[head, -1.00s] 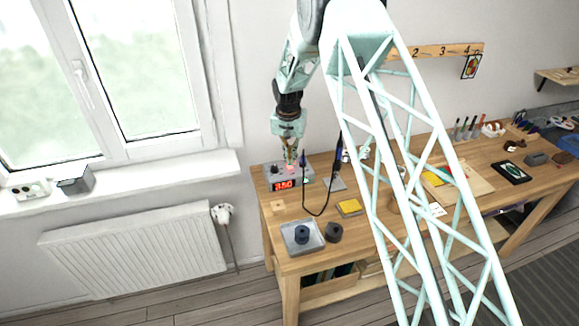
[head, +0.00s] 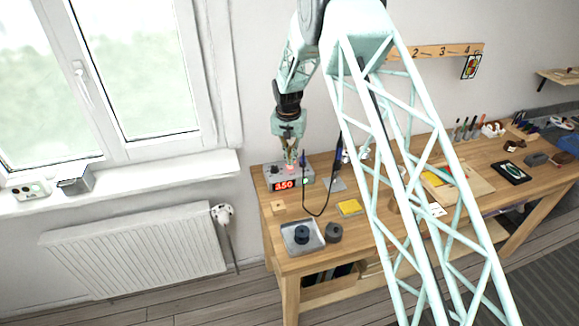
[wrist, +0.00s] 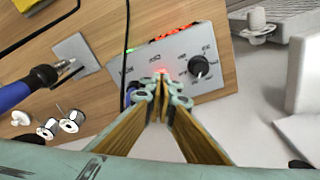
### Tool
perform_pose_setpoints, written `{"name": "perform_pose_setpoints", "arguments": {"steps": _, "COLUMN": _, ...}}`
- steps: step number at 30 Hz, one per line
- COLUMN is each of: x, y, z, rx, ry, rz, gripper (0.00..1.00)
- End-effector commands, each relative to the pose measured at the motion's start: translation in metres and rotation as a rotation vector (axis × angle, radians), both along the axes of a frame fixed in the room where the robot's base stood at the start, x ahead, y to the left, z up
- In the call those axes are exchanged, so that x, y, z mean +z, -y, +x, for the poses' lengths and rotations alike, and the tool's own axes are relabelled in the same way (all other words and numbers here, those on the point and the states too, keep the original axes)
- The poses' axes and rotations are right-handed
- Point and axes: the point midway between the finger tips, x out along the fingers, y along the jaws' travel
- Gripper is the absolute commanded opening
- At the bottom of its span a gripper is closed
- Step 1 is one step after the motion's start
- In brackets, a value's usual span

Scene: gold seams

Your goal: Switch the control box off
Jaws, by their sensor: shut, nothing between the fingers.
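The control box (head: 273,183) is a grey box at the left back of the bench. Its red display on the front reads 350. In the wrist view its top panel (wrist: 178,47) shows a black knob (wrist: 200,66) at the right and a red glow in the middle. Green light shows at the box's far edge. My gripper (head: 290,163) is shut and empty, pointing down at the top of the box. In the wrist view my fingertips (wrist: 160,90) are right by the red glow, left of the knob. I cannot tell whether they touch the panel.
A metal tray (head: 318,244), a dark round pot (head: 334,232) and a yellow sponge (head: 350,207) stand nearer the bench front. The window wall is to the left.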

Motion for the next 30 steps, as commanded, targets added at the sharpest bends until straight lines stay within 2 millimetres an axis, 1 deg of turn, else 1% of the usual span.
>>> {"name": "perform_pose_setpoints", "arguments": {"steps": 30, "x": -0.0083, "y": 0.0000, "z": 0.0000, "rx": 0.000, "ry": 0.000, "rz": 0.000, "gripper": 0.00}}
